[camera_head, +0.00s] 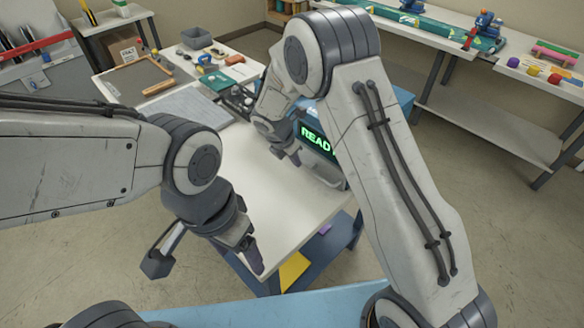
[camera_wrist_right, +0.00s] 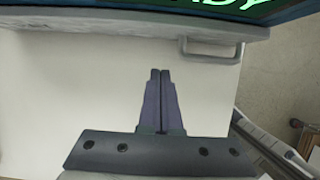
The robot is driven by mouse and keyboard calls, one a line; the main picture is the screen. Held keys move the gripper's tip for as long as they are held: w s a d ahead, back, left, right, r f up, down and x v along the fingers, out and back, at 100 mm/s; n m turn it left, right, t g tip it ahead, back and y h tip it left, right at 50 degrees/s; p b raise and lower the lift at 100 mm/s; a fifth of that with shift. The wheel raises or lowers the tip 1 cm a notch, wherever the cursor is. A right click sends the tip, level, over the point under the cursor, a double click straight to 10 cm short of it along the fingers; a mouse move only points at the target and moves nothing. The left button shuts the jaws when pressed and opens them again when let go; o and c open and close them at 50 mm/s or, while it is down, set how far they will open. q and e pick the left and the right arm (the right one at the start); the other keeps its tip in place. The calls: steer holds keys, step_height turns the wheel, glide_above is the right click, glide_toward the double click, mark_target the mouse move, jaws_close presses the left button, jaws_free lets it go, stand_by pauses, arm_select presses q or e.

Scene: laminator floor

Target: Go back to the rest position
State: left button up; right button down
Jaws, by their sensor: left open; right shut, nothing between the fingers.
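My left gripper (camera_head: 205,262) hangs in the lower left of the head view, in front of the white table's near left side. Its two fingers are spread wide with nothing between them. My right gripper (camera_head: 292,154) is over the white table (camera_head: 270,205), close to the front of the machine with a green lit display (camera_head: 318,139). In the right wrist view the two dark fingers (camera_wrist_right: 160,100) are together and empty, pointing at the machine's front. A grey handle (camera_wrist_right: 210,50) shows just ahead and to the right of them. My right forearm hides part of the machine.
A bench with a framed board (camera_head: 135,78), a grey bin (camera_head: 196,38) and several tools stands at the back left. A long bench (camera_head: 490,130) with coloured items runs along the right wall. A yellow item (camera_head: 292,270) lies on the table's lower shelf. Floor is open at right.

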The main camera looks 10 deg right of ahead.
steer(key=s+a+r+m+y, duration=0.1)
steer(key=s+a+r+m, duration=0.35)
steer(key=s+r, duration=0.45)
steer(key=s+r+m+g+y, duration=0.1)
steer(key=s+r+m, duration=0.2)
steer(key=s, duration=0.9)
steer(key=s+r+m+g+y, duration=0.1)
steer(key=s+r+m+y, duration=0.1)
steer(key=s+m, duration=0.8)
steer(key=s+r, duration=0.1)
steer(key=s, duration=0.2)
steer(key=shift+a+r+g+y+b, duration=0.25)
steer(key=shift+r+g+y+b, duration=0.05)
steer(key=shift+r+b, duration=0.05)
